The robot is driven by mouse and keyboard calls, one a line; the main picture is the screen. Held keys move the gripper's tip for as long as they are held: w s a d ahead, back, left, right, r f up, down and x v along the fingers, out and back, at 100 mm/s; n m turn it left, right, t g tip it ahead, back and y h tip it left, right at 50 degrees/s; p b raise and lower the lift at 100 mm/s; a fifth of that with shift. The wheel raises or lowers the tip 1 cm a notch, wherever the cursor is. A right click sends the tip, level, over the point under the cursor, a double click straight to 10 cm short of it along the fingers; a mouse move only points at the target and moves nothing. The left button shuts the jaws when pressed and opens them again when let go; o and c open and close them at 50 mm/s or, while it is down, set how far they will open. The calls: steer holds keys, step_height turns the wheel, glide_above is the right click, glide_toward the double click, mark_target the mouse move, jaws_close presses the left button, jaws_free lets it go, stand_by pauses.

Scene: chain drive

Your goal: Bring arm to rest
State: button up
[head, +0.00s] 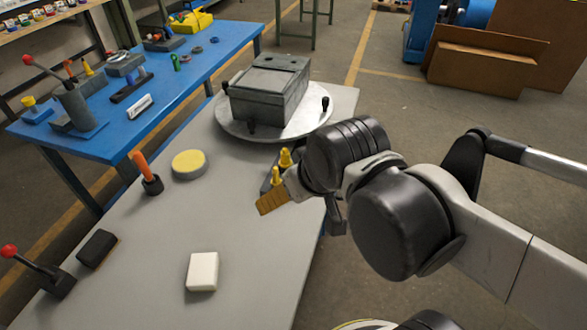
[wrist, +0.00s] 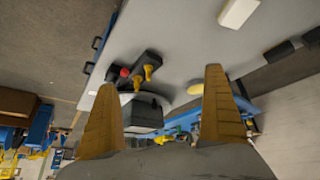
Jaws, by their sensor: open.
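My gripper (head: 271,203) hangs above the right side of the grey table (head: 232,255) in the head view. One tan finger shows clearly there, and my dark arm links hide part of the hand. In the wrist view both tan fingers of my gripper (wrist: 160,76) stand wide apart with nothing held between them. Beyond them the wrist view shows a dark block with two yellow pegs (wrist: 148,72) and a red knob (wrist: 124,72). The yellow pegs (head: 285,158) also show in the head view, just behind my gripper and partly hidden by it.
A grey box (head: 268,92) sits on a round turntable (head: 300,124) at the table's far end. A yellow-topped disc (head: 189,164), an orange-handled tool (head: 147,172), a white block (head: 202,271), a black block (head: 97,249) and a red-knobbed lever (head: 52,276) stand on the table. A blue bench (head: 190,83) is behind left.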

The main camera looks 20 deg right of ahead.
steer(key=shift+s+d+r+m+t, duration=0.1)
steer(key=shift+s+d+m+t, duration=0.1)
steer(key=shift+s+d+m, duration=0.25)
steer(key=shift+s+d+m+t, duration=0.2)
steer(key=shift+d+m, duration=0.15)
steer(key=shift+d, duration=0.25)
stand_by(0.4)
